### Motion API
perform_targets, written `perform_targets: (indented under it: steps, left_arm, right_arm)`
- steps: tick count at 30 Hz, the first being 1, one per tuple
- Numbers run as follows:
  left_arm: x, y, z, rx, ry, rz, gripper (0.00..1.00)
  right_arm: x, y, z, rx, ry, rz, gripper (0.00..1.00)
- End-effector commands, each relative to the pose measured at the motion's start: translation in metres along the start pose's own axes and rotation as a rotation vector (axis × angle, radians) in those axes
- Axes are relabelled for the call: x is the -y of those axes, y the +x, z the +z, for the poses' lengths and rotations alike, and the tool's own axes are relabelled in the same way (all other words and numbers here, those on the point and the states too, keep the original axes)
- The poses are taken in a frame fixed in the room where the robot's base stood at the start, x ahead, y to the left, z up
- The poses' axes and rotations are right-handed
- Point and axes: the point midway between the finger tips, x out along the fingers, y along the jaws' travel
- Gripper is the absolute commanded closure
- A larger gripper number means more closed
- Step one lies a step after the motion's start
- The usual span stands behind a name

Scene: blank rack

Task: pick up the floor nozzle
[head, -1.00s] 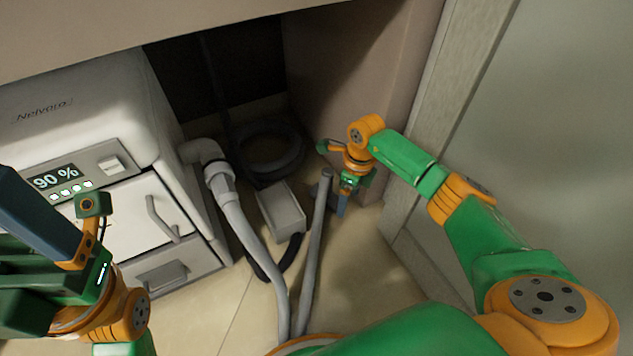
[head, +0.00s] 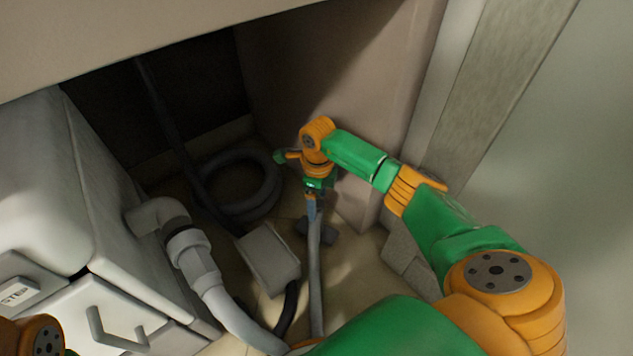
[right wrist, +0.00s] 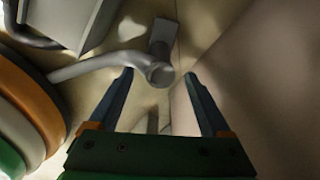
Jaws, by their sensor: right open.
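The floor nozzle is a grey tube (head: 316,275) with a flat dark foot (head: 319,233) on the floor inside the recess. In the right wrist view its tube (right wrist: 95,66) comes in from the left and ends in a round tip near the fingertips; the blocky foot (right wrist: 162,36) lies beyond. My right gripper (head: 311,207) is open and points down at the tube's upper end. In the right wrist view its fingers (right wrist: 158,77) stand on either side of the tip; I cannot tell whether they touch it. My left gripper is out of view.
A white machine (head: 60,190) with a thick grey hose (head: 200,268) stands at left. A pale box (head: 268,258) lies beside the tube, and a coiled dark hose (head: 265,200) behind it. The recess wall (head: 350,100) is close to my right arm.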

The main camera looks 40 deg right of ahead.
Motion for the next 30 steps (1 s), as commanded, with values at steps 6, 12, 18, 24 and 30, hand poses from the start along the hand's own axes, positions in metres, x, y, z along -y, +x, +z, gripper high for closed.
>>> perform_targets:
  steps: [6,12,18,24,30]
  left_arm:
    - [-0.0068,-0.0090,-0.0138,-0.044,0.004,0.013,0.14]
    - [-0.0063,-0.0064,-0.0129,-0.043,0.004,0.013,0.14]
    - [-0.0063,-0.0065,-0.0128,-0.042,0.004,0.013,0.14]
    - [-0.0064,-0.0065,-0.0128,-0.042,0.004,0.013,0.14]
    - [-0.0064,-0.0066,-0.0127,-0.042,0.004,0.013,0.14]
  right_arm:
    - [0.0004,0.0270,0.0002,0.001,0.000,-0.001,0.18]
    - [0.0004,0.0241,0.0001,0.001,0.000,-0.001,0.29]
    - [0.0003,0.0241,0.0001,0.001,0.000,-0.001,0.83]
    - [0.0003,0.0241,0.0001,0.001,0.000,-0.001,1.00]
    - [0.0003,0.0241,0.0001,0.001,0.000,-0.001,1.00]
